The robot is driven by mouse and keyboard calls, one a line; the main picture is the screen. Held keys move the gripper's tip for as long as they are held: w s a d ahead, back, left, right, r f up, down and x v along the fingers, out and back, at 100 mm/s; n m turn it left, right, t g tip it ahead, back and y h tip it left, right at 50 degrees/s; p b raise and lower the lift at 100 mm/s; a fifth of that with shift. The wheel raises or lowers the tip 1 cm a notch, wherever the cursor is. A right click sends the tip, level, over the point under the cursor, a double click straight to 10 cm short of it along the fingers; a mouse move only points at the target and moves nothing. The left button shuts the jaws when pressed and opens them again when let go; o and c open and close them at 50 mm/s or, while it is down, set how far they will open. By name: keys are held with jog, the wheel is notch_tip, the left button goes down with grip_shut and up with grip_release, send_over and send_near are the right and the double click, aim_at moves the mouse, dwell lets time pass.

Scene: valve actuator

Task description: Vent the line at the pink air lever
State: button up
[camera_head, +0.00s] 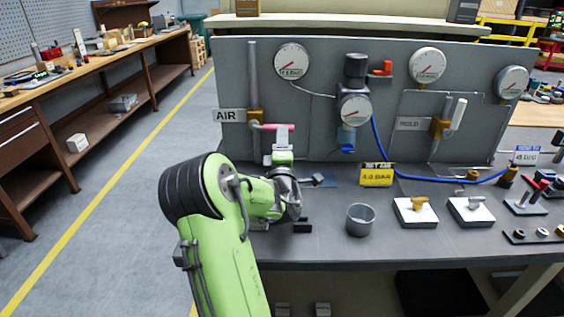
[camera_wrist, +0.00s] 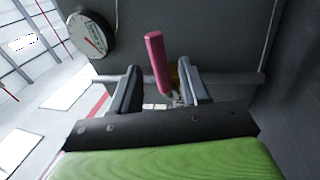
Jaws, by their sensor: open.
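The pink air lever (camera_head: 278,127) sticks out to the right from a brass valve (camera_head: 256,117) on the grey vertical pipe, beside the AIR label (camera_head: 229,115). In the wrist view the pink lever (camera_wrist: 157,62) stands between the two dark fingers of my gripper (camera_wrist: 160,85), seen beyond them. My gripper is open, and gaps show on both sides of the lever. In the head view my green arm reaches up from below, and the fingers are largely hidden behind the wrist just under the lever. Part of the brass valve (camera_wrist: 184,72) shows behind the right finger.
A gauge (camera_head: 291,61) is on the panel above right of the lever. A regulator with a gauge (camera_head: 355,108) and blue hose is farther right, then the HOLD valve (camera_head: 438,127). On the bench are a yellow sign (camera_head: 377,175), a grey cup (camera_head: 360,219) and white blocks (camera_head: 415,211).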

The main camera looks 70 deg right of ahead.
jog(key=b+v, duration=0.3)
jog(key=v, duration=0.7)
jog(key=shift+a, duration=0.25)
